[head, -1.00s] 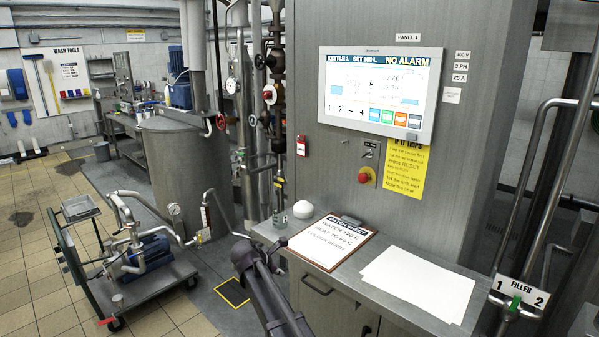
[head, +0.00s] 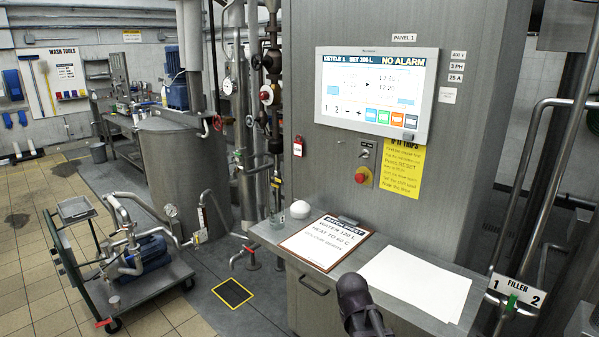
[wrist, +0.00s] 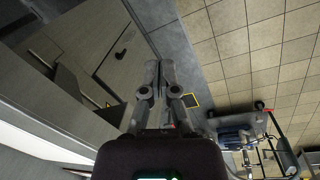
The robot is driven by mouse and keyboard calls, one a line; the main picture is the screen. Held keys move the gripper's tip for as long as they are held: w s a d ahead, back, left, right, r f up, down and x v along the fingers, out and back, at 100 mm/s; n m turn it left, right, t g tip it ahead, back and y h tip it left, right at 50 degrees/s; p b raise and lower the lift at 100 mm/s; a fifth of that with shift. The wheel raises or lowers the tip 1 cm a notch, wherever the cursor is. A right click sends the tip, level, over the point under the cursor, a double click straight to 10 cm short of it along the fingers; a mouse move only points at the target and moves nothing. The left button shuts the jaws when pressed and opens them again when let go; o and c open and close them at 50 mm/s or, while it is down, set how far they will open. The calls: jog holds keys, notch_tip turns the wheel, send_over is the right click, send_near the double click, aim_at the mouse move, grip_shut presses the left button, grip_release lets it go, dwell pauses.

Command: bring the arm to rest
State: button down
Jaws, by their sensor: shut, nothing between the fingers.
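My gripper (wrist: 159,78) shows in the wrist view, with its two fingers together and nothing between them. It points down toward the floor, beside the steel cabinet front (wrist: 75,50). In the head view only a dark part of my arm (head: 360,303) shows at the bottom, in front of the counter edge; the fingers are out of sight there.
A steel counter (head: 345,262) bears a clipboard (head: 325,243), blank paper sheets (head: 415,283) and a white dome (head: 299,209). A control panel (head: 376,92) reads "NO ALARM". A pump cart (head: 150,283) stands left on the tiles. Pipes (head: 560,150) rise at right.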

jog(key=s+m, duration=0.1)
jog(key=s+d+m+y, duration=0.1)
jog(key=s+m, duration=0.1)
jog(key=s+d+m, duration=0.1)
jog(key=s, duration=0.1)
jog(key=shift+s+d+f+m+g, duration=0.1)
jog(key=shift+s+m+g, duration=0.05)
jog(key=shift+m+g, duration=0.15)
dwell(1.5)
